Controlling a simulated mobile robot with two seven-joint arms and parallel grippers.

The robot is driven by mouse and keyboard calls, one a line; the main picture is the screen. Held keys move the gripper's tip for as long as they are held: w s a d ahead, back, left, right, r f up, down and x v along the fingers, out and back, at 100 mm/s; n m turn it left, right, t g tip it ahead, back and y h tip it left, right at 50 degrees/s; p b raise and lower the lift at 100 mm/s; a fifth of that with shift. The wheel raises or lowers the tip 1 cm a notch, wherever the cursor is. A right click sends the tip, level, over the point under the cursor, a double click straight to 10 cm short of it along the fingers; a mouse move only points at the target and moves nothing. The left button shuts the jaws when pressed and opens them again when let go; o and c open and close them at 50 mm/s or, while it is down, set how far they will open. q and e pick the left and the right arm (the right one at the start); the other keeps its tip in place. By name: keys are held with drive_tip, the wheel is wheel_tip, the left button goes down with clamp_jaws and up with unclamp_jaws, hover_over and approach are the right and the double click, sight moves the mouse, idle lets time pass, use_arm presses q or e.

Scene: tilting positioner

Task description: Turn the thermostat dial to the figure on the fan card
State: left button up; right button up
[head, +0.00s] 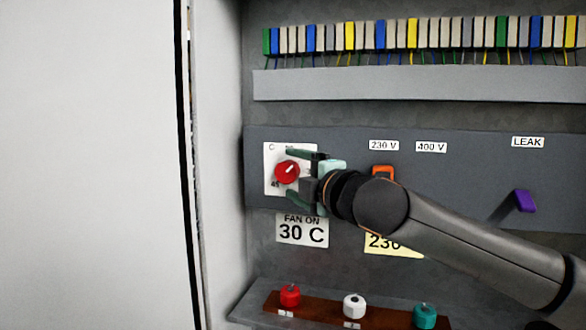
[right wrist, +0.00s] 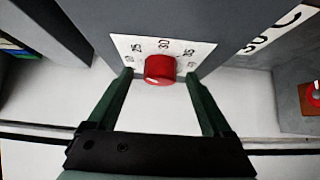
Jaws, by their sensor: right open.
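The thermostat dial (head: 286,172) is a red round knob on a white scale plate (head: 270,153); it also shows in the right wrist view (right wrist: 159,69). A white mark on the knob points to the upper right in the head view. The scale shows 25, 30 and 35 in the right wrist view; the figure at the mark is unclear. The fan card (head: 302,231) below reads FAN ON 30 C. My right gripper (head: 297,178) is open, its fingers either side of the knob; contact is not clear. It hides the plate's right side. My left gripper is out of view.
An orange switch (head: 382,172) under the 230 V label and a purple lever (head: 525,200) under LEAK are to the right. A yellow card (head: 385,244) is partly behind my arm. Below, a shelf (head: 255,311) holds red, white and teal knobs. A pale door panel (head: 90,160) stands left.

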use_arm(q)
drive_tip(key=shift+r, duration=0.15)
use_arm(e)
drive_tip(key=shift+w+a, duration=0.2)
drive_tip(key=shift+w, duration=0.2)
